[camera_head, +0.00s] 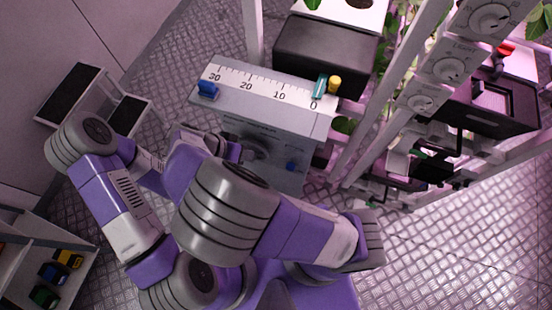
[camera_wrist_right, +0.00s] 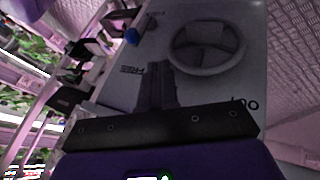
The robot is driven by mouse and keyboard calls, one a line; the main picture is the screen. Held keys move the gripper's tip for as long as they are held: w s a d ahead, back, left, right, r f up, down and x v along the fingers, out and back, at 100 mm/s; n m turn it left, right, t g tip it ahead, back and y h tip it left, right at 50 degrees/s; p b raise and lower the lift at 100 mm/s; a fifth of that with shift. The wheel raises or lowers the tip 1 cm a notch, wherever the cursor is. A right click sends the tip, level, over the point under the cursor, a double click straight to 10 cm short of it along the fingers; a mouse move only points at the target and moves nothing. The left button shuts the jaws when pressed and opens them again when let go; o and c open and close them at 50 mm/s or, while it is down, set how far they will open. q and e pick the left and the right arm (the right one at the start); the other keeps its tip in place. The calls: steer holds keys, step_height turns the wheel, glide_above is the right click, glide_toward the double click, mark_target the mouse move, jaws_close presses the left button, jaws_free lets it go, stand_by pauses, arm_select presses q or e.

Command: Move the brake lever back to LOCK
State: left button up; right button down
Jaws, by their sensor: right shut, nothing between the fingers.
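The brake lever seems to be the blue knob (camera_wrist_right: 131,36) on the grey front panel (camera_wrist_right: 215,82) in the right wrist view. It also shows as a small blue spot (camera_head: 292,166) low on the cabinet front in the head view. Dark lettering near it is upside down and hard to read, so I cannot tell its setting. My right gripper (camera_wrist_right: 158,70) is shut and empty in front of the panel, with a gap in the picture between its tips and the knob. In the head view it is mostly hidden behind my arm.
A round handwheel (camera_wrist_right: 207,46) sits beside the knob on the panel. The cabinet's top scale (camera_head: 262,87) carries a blue slider (camera_head: 207,90) near 30 and teal and yellow pieces near 0. Plant racks with dials (camera_head: 449,68) stand at right. A stepped stand (camera_head: 93,98) is at left.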

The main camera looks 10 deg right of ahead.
mark_target(291, 167)
steer(key=shift+f, duration=0.1)
steer(key=s+d+f+b, duration=0.1)
steer(key=d+f+b, duration=0.3)
steer(key=d+f, duration=0.4)
steer(key=shift+d+f, duration=0.35)
steer(key=shift+d, duration=0.15)
steer(key=shift+s, duration=0.15)
